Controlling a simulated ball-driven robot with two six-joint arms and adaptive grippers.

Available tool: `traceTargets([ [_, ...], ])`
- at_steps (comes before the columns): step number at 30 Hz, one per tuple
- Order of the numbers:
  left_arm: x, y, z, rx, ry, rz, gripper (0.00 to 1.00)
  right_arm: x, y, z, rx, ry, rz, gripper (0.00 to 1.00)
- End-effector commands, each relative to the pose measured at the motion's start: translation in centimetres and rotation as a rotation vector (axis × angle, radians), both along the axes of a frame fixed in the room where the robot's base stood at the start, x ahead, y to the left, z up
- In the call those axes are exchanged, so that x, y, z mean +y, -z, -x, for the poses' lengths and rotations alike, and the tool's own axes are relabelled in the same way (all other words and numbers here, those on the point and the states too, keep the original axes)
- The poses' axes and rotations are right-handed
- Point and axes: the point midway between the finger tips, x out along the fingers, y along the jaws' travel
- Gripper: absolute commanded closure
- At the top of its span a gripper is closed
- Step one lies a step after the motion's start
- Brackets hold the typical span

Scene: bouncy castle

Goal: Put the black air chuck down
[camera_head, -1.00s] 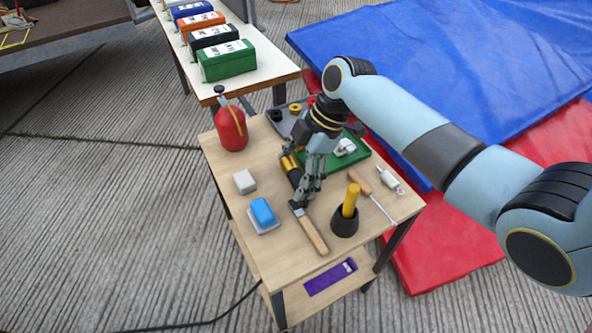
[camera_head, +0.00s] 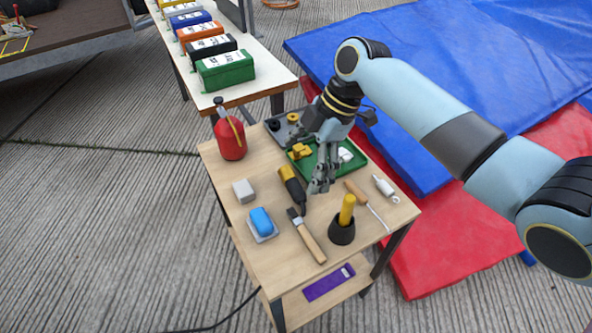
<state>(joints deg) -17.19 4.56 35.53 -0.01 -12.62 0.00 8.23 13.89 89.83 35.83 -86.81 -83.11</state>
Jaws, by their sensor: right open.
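A black tool with a yellow band (camera_head: 291,187), which looks like the black air chuck, lies on the small wooden table, left of my right gripper. My right gripper (camera_head: 319,188) points down over the table, open and empty, its fingers apart from the tool. The fingers stand between the tool and a wooden-handled awl (camera_head: 357,191). My left gripper is out of view.
The wooden table (camera_head: 277,268) also holds a brush (camera_head: 309,240), a black cup with a yellow stick (camera_head: 342,231), a blue sponge block (camera_head: 263,222), a grey block (camera_head: 243,190), a red bottle (camera_head: 230,139) and a green tray (camera_head: 357,160). My right arm covers part of the trays.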

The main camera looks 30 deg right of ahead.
Motion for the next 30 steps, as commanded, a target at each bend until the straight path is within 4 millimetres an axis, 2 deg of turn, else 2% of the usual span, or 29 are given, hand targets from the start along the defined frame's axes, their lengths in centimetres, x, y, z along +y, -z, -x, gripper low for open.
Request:
traceTargets([
  [1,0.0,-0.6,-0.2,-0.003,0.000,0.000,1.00,-0.6,-1.5,0.1,-0.004,0.001,0.003,0.00],
  [6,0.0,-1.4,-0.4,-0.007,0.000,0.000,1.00,-1.8,-4.4,0.5,-0.003,0.000,0.003,0.00],
  [12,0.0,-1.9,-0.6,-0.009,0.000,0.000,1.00,-2.4,-5.7,0.6,0.008,0.003,0.000,0.00],
  [17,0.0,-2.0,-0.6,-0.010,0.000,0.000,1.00,-2.1,-4.4,0.0,0.038,0.005,-0.001,0.00],
  [25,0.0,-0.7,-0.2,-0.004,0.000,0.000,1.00,-0.6,-0.3,-0.3,0.040,0.004,-0.003,0.00],
  [30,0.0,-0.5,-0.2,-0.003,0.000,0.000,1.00,-0.2,0.9,-0.4,0.038,0.004,-0.001,0.00],
])
